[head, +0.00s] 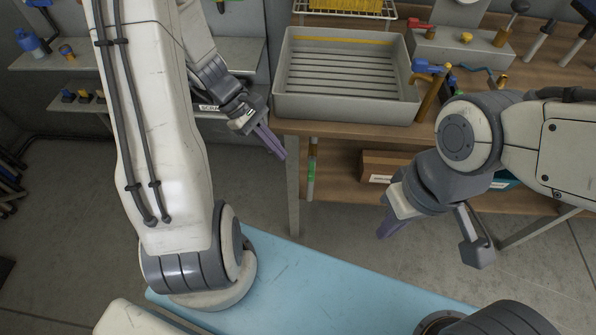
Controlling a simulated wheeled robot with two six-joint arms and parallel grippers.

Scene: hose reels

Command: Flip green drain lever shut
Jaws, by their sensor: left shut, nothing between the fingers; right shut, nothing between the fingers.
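The green drain lever (311,173) is a small green piece on a thin vertical drain pipe (312,152) below the grey basin (284,104). It appears to lie along the pipe, but it is too small to tell its exact angle. My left gripper (281,153) has purple fingers, shut and empty. In the picture its tips are just left of the bench leg, up and to the left of the lever, and apart from it. My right gripper (383,233) is shut and empty, low and to the right of the lever, partly hidden by its own wrist.
The wooden bench (345,132) carries the basin, a brass tap (432,95) with a blue handle and a grey valve block (458,48). A bench leg (292,185) stands left of the lever. A cardboard box (380,166) sits on the lower shelf (340,190).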

